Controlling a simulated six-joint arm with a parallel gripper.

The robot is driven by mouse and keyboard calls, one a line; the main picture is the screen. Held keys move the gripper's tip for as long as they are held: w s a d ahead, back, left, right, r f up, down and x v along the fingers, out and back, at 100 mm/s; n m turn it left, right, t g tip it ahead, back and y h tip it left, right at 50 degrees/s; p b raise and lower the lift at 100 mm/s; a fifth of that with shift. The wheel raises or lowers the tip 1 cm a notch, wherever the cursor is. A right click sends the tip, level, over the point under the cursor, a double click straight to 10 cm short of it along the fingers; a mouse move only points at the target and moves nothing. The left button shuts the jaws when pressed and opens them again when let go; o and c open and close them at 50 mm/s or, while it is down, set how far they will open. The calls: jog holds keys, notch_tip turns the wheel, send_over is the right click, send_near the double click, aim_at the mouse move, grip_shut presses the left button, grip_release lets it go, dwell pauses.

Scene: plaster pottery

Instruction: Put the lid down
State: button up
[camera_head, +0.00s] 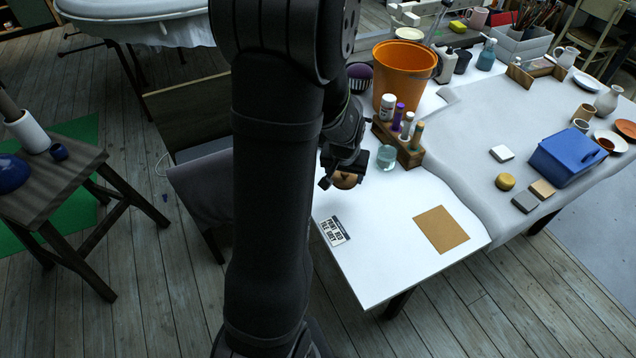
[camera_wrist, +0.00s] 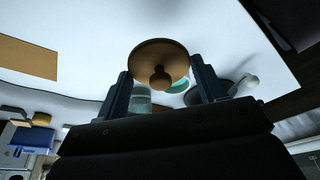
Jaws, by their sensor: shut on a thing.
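The lid is a round brown disc with a small knob, seen in the wrist view (camera_wrist: 158,58). My gripper (camera_wrist: 162,82) is shut on it, one finger at each side of its rim. In the head view, my gripper (camera_head: 344,170) and the partly hidden lid (camera_head: 346,181) are over the white table's left part. I cannot tell how high the lid is above the table. A tan square mat (camera_head: 441,229) lies bare on the table to the right, nearer the front. It also shows in the wrist view (camera_wrist: 28,57).
A glass of teal liquid (camera_head: 386,157) and a wooden rack (camera_head: 408,152) of bottles stand close right of my gripper. An orange bucket (camera_head: 402,75) is behind. A printed card (camera_head: 334,231) lies near the left edge. The tabletop around the mat is clear.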

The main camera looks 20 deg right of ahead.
jog(key=w+a+f, duration=0.1)
jog(key=w, duration=0.1)
jog(key=w+a+f, duration=0.1)
jog(key=w+f, duration=0.1)
jog(key=w, duration=0.1)
jog(key=w+a+f, duration=0.2)
jog(key=w, duration=0.1)
jog(key=shift+f, duration=0.2)
jog(key=shift+s+a+x, duration=0.15)
jog(key=shift+x, duration=0.8)
jog(key=shift+s+a+x, duration=0.15)
jog(key=shift+a+x, duration=0.05)
jog(key=shift+x, duration=0.8)
jog(key=shift+f, duration=0.25)
jog(key=o, duration=1)
jog(key=v, duration=1.2)
jog(key=shift+r, duration=0.1)
